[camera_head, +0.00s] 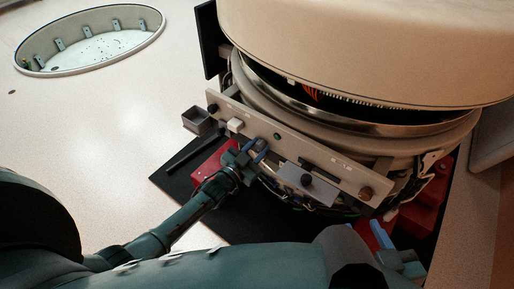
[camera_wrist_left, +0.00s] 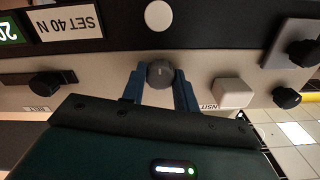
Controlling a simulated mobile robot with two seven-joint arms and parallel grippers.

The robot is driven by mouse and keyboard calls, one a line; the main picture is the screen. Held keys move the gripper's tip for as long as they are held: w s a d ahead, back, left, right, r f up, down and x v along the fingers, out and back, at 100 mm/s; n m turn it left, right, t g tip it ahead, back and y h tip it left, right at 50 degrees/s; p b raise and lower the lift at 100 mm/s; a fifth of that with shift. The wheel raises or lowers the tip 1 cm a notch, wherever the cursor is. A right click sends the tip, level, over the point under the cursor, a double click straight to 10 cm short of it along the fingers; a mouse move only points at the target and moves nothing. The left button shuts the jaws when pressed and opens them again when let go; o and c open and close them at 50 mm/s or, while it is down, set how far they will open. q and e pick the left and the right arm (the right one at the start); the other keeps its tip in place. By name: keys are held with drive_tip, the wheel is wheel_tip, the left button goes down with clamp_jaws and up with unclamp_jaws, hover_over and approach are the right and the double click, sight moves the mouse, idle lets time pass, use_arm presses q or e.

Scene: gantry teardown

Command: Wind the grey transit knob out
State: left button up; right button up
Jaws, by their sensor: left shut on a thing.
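The grey transit knob (camera_wrist_left: 160,74) is a round dark-grey knob on the front of a pale panel (camera_head: 340,178). In the left wrist view, my left gripper (camera_wrist_left: 160,88) has its two blue fingers shut on the knob, one on each side. A partly covered label ending in "NSIT" shows beside the right finger. In the head view, my left gripper (camera_head: 254,151) is at the panel's lower edge, and its fingers hide the knob. My right gripper (camera_head: 386,247) is at the lower right, apart from the panel; whether its blue fingers are open is unclear.
Near the knob are a white block (camera_wrist_left: 232,92), a black knob (camera_wrist_left: 287,97) and a dark slotted handle (camera_wrist_left: 40,84). A large round cream housing (camera_head: 370,45) overhangs the panel.

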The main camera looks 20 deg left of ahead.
idle(0.4)
use_arm(q)
drive_tip(key=o, duration=1)
drive_tip(key=p+v, duration=0.3)
drive_tip(key=v, duration=1)
drive_tip(key=shift+s, duration=0.1)
use_arm(e)
drive_tip(key=shift+s+d+r+m, duration=0.25)
drive_tip(key=shift+r+m, duration=0.05)
drive_tip(key=shift+r, duration=0.35)
drive_tip(key=shift+s+d+r+m, duration=0.25)
drive_tip(key=shift+r+m, duration=0.05)
drive_tip(key=shift+r, duration=0.3)
